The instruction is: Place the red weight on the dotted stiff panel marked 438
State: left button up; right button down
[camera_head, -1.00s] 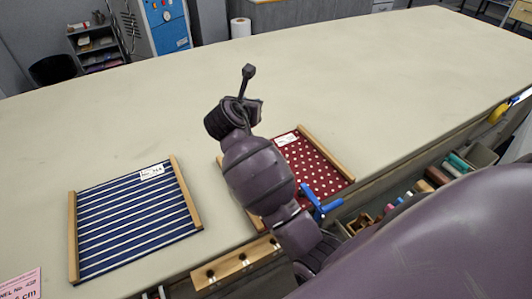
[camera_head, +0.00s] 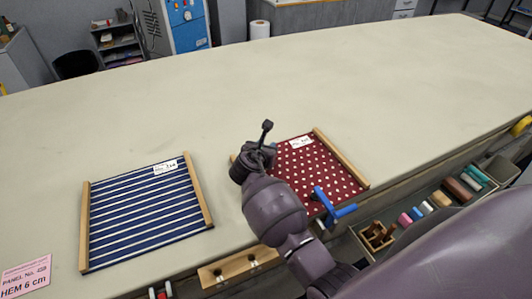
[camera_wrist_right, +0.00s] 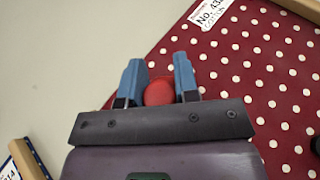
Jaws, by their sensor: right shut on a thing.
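The dotted panel (camera_head: 330,175) is dark red with white dots and wooden side bars, and lies on the table right of centre. Its white label shows in the wrist view (camera_wrist_right: 208,14), where "No. 43" is readable and the rest is cut off. My right gripper (camera_wrist_right: 159,76) has its blue fingers shut on the red weight (camera_wrist_right: 158,92). In the wrist view the weight appears over the panel's left part; whether it touches the cloth I cannot tell. My left gripper is not in view.
A navy striped panel (camera_head: 140,217) lies to the left, with a pink card (camera_head: 25,277) beside it. A blue clamp (camera_head: 330,207) sits at the table's front edge by the dotted panel. A tray of spools (camera_head: 430,205) hangs along that edge. The table's far part is clear.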

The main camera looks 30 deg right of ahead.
jog(key=shift+f, duration=0.95)
jog(key=shift+f, duration=0.1)
jog(key=c, duration=0.9)
grip_release()
jog(key=shift+o, duration=0.2)
